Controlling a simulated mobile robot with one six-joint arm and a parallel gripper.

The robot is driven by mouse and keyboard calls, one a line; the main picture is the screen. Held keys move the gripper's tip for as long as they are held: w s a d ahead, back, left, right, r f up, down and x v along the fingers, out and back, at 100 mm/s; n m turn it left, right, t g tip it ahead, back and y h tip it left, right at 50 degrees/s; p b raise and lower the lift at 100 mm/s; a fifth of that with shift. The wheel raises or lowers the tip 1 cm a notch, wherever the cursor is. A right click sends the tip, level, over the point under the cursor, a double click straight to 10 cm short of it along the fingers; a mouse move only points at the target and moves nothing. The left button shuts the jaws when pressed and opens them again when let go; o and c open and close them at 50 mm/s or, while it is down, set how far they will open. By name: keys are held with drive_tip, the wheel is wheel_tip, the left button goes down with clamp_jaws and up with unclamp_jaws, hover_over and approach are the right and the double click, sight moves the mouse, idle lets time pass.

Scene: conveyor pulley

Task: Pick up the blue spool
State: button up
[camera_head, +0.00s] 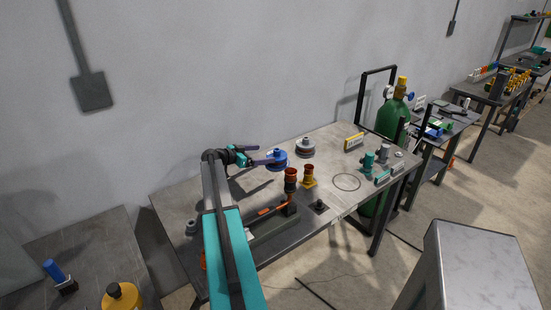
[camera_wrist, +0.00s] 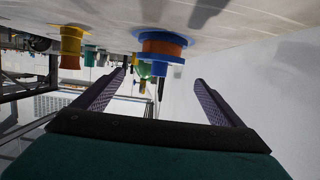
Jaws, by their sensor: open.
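The blue spool (camera_head: 278,158) stands on the workbench in the head view, with blue flanges. In the wrist view the blue spool (camera_wrist: 163,47) has an orange-brown middle band and appears upside down at the top centre. My gripper (camera_head: 266,157) reaches toward it from the left in the head view, its fingers close to the spool. In the wrist view my gripper (camera_wrist: 159,80) is open, its two fingers spread wide with nothing held between them. The spool appears ahead of the fingertips, roughly centred between them.
The workbench (camera_head: 335,142) also bears a grey spool (camera_head: 306,147), an orange-brown spool (camera_head: 291,178), a yellow-orange spool (camera_head: 309,176) and teal fittings (camera_head: 368,161). The yellow spool (camera_wrist: 71,47) is left in the wrist view. A green gas cylinder (camera_head: 392,118) stands behind the bench. A wall runs along the back.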

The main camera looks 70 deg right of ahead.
sight(273, 152)
drive_tip(key=shift+p+x, duration=0.5)
drive_tip(key=shift+x, duration=1.55)
drive_tip(key=shift+s+d, duration=0.1)
drive_tip(key=shift+p+x, duration=1.15)
drive_tip(key=shift+x, duration=0.1)
drive_tip(key=shift+p+x, duration=0.45)
drive_tip(key=shift+x, duration=0.75)
drive_tip(key=shift+f, duration=0.1)
drive_tip(key=c, duration=1.6)
